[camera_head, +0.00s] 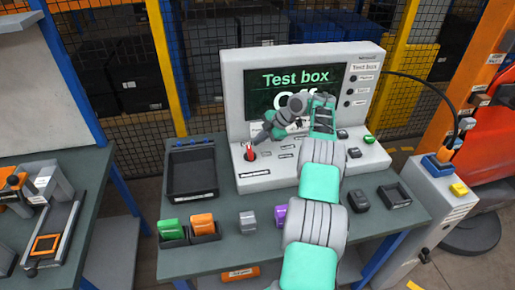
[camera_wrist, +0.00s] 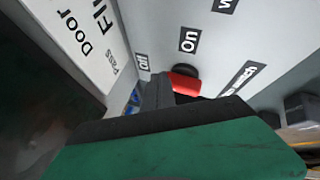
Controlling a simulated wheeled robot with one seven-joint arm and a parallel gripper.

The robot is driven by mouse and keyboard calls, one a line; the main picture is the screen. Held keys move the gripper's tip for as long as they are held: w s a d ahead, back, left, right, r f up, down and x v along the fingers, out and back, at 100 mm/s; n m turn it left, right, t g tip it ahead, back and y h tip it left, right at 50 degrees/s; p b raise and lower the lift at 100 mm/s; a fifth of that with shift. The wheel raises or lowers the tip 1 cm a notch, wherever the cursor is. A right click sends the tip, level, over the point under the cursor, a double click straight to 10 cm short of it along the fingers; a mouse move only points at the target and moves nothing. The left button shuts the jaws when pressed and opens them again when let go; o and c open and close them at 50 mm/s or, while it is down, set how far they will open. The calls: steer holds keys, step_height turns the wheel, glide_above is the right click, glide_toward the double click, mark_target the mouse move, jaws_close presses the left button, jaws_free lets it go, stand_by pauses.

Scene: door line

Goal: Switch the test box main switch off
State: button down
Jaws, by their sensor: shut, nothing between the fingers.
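The test box (camera_head: 262,178) is a light grey console with a dark screen (camera_head: 258,92). The screen reads "Test box" and, partly behind my arm, what looks like "Off". The red main switch (camera_head: 250,153) stands at the left of its sloped panel. In the wrist view the red switch (camera_wrist: 186,84) lies between an "On" label (camera_wrist: 188,40) and an "Off" label (camera_wrist: 143,62). My gripper (camera_head: 257,140) is shut and empty, just above and beside the switch. Its dark fingers (camera_wrist: 157,93) cover part of the switch; I cannot tell whether they touch.
A black tray (camera_head: 192,192) lies left of the test box. Green (camera_head: 171,229) and orange (camera_head: 203,225) blocks sit in holders at the front left. A grey block (camera_head: 247,222) and black parts (camera_head: 358,200) lie on the table. A green button (camera_head: 369,139) is at the panel's right.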

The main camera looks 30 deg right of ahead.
steer(key=p+v, duration=0.2)
steer(key=v, duration=0.5)
steer(key=shift+f, duration=0.1)
